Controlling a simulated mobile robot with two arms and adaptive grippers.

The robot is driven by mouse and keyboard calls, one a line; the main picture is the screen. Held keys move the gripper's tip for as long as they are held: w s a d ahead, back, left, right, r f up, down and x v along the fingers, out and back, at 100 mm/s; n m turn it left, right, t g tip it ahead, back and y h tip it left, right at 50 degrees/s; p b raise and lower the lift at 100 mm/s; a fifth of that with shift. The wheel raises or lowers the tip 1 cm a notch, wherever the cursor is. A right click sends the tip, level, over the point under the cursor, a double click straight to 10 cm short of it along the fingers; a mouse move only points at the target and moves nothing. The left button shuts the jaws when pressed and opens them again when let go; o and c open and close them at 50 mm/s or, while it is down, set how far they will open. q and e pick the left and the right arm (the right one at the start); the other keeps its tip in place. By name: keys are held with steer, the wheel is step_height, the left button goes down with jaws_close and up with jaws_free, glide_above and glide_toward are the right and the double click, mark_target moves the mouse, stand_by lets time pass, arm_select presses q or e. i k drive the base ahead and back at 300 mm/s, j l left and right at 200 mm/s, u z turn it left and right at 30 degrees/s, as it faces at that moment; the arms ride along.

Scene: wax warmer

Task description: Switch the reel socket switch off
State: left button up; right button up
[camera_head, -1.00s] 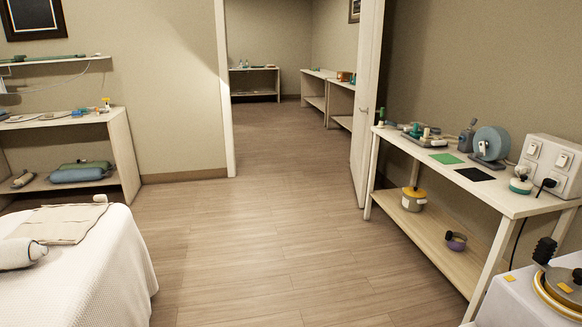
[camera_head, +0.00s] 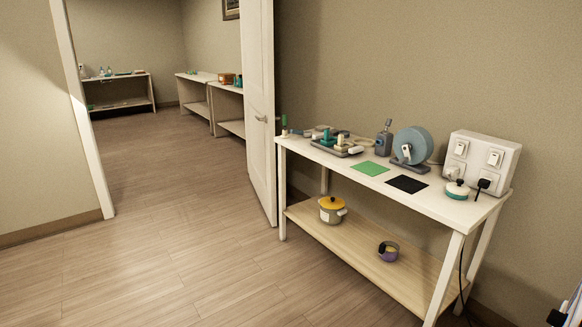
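A blue-grey reel (camera_head: 418,144) stands on the white table (camera_head: 433,203) at the right, with a small white switch or socket piece (camera_head: 406,152) on its front. Behind and right of it is a white wall-box style socket unit (camera_head: 480,146) with two rocker switches: a left one (camera_head: 460,148) and a right one (camera_head: 494,158). A black plug (camera_head: 484,184) sits low on the unit's right side. The switch positions are too small to tell.
A white-and-teal pot (camera_head: 457,189), a black mat (camera_head: 407,184) and a green mat (camera_head: 370,168) lie on the tabletop. A yellow-lidded pot (camera_head: 332,209) and a purple bowl (camera_head: 388,251) are on the lower shelf. An open door (camera_head: 259,110) stands left of the table. The floor in front is clear.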

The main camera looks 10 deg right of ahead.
mark_target(460, 148)
steer(key=i+z, duration=0.25)
steer(key=z, duration=0.2)
steer(key=i+j+z, duration=0.15)
steer(key=z, duration=0.25)
steer(key=i+j+z, duration=0.2)
steer(key=i+z, duration=0.25)
steer(key=i+j+z, duration=0.1)
steer(key=j+z, duration=0.15)
steer(key=z, duration=0.2)
steer(key=i+j, duration=0.65)
steer(key=i+u, duration=0.1)
steer(key=i, duration=0.75)
steer(key=i+l, duration=0.1)
steer(key=l, duration=0.2)
steer(key=i+l, duration=0.1)
steer(key=l, duration=0.15)
steer(key=i+l, duration=0.1)
steer(key=l, duration=0.2)
